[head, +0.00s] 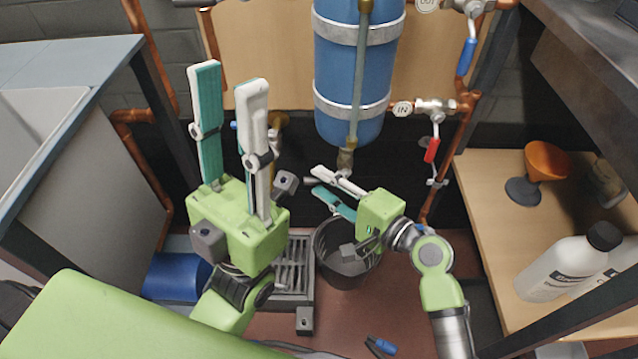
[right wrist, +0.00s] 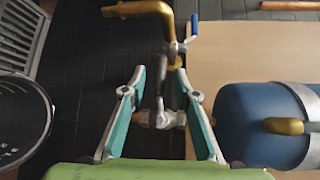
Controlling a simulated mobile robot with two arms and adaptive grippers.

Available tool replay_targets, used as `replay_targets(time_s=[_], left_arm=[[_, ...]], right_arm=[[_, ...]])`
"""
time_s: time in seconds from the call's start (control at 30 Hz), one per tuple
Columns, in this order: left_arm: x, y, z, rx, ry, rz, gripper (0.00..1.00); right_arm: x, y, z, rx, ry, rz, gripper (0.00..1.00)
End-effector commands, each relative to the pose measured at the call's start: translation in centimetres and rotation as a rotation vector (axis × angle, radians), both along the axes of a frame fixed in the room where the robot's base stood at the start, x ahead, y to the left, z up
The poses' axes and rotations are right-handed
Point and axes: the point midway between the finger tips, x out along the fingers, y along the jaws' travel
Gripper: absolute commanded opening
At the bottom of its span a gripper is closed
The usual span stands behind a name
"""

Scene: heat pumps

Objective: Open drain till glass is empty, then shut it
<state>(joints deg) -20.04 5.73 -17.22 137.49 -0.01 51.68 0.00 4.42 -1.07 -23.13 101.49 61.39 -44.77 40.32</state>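The blue tank (head: 350,75) hangs at the back middle, with a narrow vertical tube, seemingly the glass (head: 359,85), along its front. I cannot tell the level in the tube. The drain (head: 345,160) is at the tube's lower end; its lever and outlet are partly hidden by my right gripper. My right gripper (head: 318,182) points left just below it. In the right wrist view its fingers (right wrist: 160,78) are apart, with a small metal valve (right wrist: 160,119) between them. My left gripper (head: 230,75) points up, open and empty, left of the tank.
A dark bucket (head: 340,275) stands on the floor below my right gripper, beside a floor grate (head: 290,270). A red-handled valve (head: 432,149) marked IN and a blue-handled valve (head: 467,55) are right of the tank. The right bench (head: 490,210) carries a funnel (head: 545,160) and bottles (head: 563,268).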

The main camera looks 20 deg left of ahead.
Motion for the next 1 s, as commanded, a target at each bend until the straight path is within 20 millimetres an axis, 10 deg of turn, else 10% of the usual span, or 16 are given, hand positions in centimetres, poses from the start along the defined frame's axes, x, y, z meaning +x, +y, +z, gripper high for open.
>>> replay_targets(time_s=[0.5, 0.63, 1.0], left_arm=[[0.0, 0.0, -0.6, 0.001, 0.002, 0.0, 0.27], [0.0, 0.0, -0.6, 0.001, 0.003, 0.0, 0.27], [0.1, 0.0, -0.3, 0.001, 0.003, 0.0, 0.27]], right_arm=[[0.9, 1.7, -0.3, -0.002, 0.0, -0.001, 0.28], [0.9, 1.6, -0.3, -0.001, 0.0, 0.0, 0.0], [1.0, 1.6, -0.3, -0.011, -0.003, 0.0, 0.0]])
